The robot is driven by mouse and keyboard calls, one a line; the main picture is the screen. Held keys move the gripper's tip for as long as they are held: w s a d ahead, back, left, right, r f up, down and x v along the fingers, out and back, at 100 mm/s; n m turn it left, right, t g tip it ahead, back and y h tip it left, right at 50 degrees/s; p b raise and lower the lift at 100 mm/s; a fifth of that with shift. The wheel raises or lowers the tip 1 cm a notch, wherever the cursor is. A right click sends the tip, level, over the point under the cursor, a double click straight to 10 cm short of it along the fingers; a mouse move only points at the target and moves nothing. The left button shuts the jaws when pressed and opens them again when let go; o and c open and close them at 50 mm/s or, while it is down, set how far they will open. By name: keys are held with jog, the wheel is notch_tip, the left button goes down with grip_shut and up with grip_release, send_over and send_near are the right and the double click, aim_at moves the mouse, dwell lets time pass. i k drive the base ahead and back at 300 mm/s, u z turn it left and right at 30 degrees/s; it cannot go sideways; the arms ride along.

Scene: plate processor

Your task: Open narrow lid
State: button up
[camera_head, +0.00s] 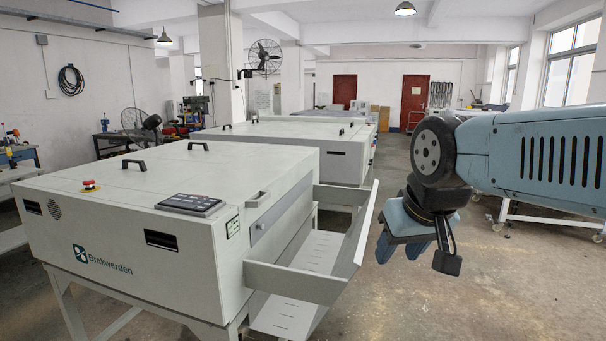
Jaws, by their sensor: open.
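A white plate processor (120,225) marked Brakwerden stands at the left. Its broad top looks closed and carries two dark handles (134,164). A light handle (257,199) sits at its right end, above a grey panel (268,220); this end section looks closed. I cannot tell for certain which part is the narrow lid. My gripper (415,252) hangs pointing down on the right, beyond the machine's open tray. It is open, looks empty, and is apart from the machine.
The tray (318,285) with raised side walls juts from the machine's right end, between it and my gripper. A control panel (193,204) and a red button (90,185) sit on top. Another white machine (345,155) stands behind. Floor at the lower right is clear.

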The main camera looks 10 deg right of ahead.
aim_at(237, 182)
jog(key=u, duration=0.2)
jog(key=i, duration=0.85)
jog(key=z, duration=0.1)
